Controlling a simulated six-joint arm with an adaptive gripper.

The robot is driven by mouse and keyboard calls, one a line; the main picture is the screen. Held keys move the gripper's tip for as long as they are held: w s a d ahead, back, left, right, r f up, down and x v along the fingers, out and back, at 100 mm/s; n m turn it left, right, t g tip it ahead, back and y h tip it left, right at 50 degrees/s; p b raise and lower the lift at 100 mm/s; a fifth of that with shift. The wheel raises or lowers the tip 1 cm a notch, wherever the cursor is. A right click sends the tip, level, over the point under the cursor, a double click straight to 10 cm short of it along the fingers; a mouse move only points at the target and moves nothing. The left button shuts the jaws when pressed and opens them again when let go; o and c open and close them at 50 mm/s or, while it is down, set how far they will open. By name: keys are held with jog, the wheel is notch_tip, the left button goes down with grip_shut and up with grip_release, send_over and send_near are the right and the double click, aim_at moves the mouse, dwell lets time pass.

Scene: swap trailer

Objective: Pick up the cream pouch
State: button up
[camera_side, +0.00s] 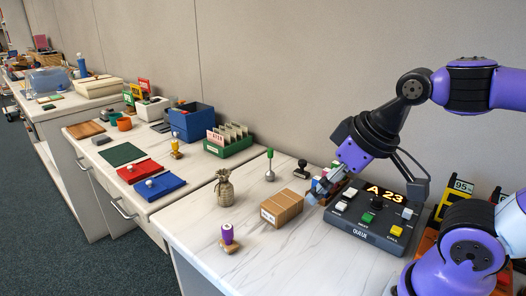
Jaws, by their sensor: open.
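The cream pouch (224,190) looks like a small tan sack with a tied neck. It stands upright on the near white counter, close to that counter's back-left edge. My gripper (316,195) is to the right of the pouch and well apart from it. It points down and left, above the counter behind the brown box and beside the queue console. Its jaws are open, with nothing seen held between them. Some colored items behind the fingers are partly hidden.
A brown box (282,208) stands between the pouch and my gripper. A purple-handled stamp (229,238) is in front of the pouch. A green-topped stand (270,165) and a black stamp (302,169) are behind. The queue console (368,242) is at right. The counter's front is clear.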

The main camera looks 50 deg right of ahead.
send_near(228, 186)
jog(key=f, duration=0.1)
jog(key=shift+t, duration=0.5)
jog(key=x, duration=0.5)
jog(key=shift+d+f, duration=0.3)
jog(key=shift+f, duration=0.2)
jog(key=shift+a+x, duration=0.15)
jog(key=shift+x, duration=1.35)
jog(key=shift+a+x, duration=0.1)
jog(key=shift+x, duration=1.4)
jog(key=c, duration=1.3)
